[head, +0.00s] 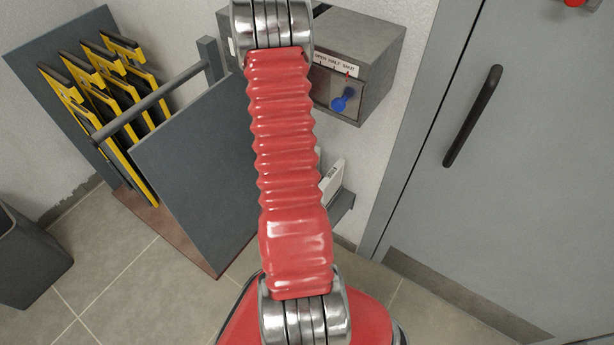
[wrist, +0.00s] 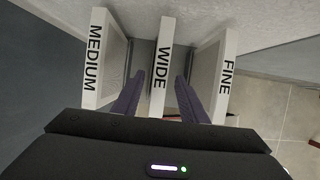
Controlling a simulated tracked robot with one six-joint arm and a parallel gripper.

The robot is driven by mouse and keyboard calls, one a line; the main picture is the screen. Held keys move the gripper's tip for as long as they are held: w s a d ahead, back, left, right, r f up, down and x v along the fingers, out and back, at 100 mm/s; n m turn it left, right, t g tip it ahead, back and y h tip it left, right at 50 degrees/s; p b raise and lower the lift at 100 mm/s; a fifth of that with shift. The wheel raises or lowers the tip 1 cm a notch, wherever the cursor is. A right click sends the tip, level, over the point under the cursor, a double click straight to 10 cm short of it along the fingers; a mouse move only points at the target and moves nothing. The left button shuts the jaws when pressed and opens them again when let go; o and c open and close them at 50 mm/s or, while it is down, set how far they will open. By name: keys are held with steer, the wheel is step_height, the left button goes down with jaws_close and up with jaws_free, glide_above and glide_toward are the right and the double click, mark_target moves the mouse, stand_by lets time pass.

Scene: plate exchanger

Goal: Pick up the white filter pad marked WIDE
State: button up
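Three white filter pads stand on edge side by side in the wrist view. The pad marked WIDE (wrist: 165,50) is in the middle, MEDIUM (wrist: 95,60) is on the left and FINE (wrist: 228,75) is on the right. My gripper (wrist: 161,88) is open, with one dark finger on each side of the WIDE pad and a visible gap on both sides. The lower part of the WIDE pad is hidden by the gripper body. In the head view my red arm hides most of the pads; part of one white pad (head: 331,184) shows beside it.
A grey box with a blue knob (head: 342,100) is on the wall above the pads. A plate stack with yellow-edged plates (head: 100,95) and a large grey end plate (head: 195,165) stands left. A grey door (head: 500,150) is right. A dark bin (head: 30,260) stands at far left.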

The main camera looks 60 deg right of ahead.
steer(key=x, duration=0.3)
steer(key=shift+f, duration=0.25)
stand_by(1.1)
steer(key=shift+c, duration=0.4)
jaws_close()
